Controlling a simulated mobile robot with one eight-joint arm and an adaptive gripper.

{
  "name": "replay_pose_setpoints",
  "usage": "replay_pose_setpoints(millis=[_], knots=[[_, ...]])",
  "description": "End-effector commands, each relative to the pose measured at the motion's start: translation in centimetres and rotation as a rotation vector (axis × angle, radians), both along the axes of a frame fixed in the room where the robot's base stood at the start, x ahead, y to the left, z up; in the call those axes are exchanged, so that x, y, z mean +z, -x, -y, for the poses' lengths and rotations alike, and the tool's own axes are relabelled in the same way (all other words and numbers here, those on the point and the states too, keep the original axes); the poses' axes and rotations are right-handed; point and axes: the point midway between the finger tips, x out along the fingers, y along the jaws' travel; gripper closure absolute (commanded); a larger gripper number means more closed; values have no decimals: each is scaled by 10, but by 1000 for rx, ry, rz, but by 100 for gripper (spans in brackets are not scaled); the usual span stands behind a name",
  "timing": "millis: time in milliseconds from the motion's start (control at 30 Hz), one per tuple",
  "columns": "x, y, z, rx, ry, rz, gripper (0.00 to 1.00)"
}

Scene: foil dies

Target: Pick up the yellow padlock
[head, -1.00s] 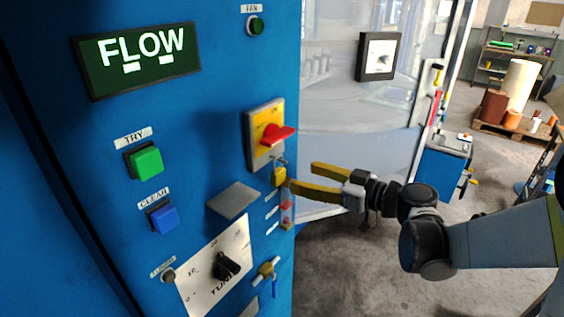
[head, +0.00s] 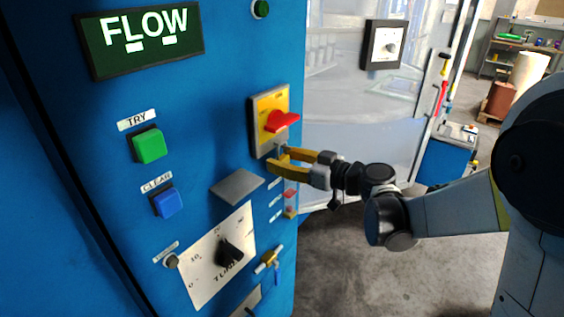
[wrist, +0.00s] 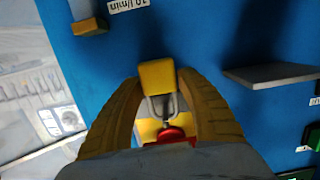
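The yellow padlock (wrist: 157,76) hangs by its grey shackle just below the red rotary handle (head: 281,121) on its yellow plate (head: 264,108). My gripper (head: 277,159) reaches in from the right at the blue cabinet. In the wrist view its two yellow fingers (wrist: 159,78) come in on both sides of the padlock body, with no clear gap at the tips, so it looks shut on the padlock. The grey shackle (wrist: 163,104) points toward the red handle (wrist: 172,134). In the head view the fingers hide most of the padlock.
A grey ledge (head: 237,186) juts from the cabinet left of and below my gripper. A brass valve (head: 268,259) sits lower down. A translucent panel (head: 335,110) stands behind my gripper. Open floor (head: 370,270) lies below the arm.

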Motion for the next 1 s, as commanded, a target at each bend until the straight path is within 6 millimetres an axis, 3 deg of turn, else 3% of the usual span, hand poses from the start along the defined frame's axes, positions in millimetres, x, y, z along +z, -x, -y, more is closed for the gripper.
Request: replay_pose_setpoints(millis=[33, 100, 500, 700, 1000], knots=[[0, 0, 0, 0, 0, 0, 74], [0, 0, 0, 0, 0, 0, 95], [1, 0, 0, 0, 0, 0, 96], [17, 0, 0, 0, 0, 0, 96], [16, 38, 51, -5, -1, 0, 96]])
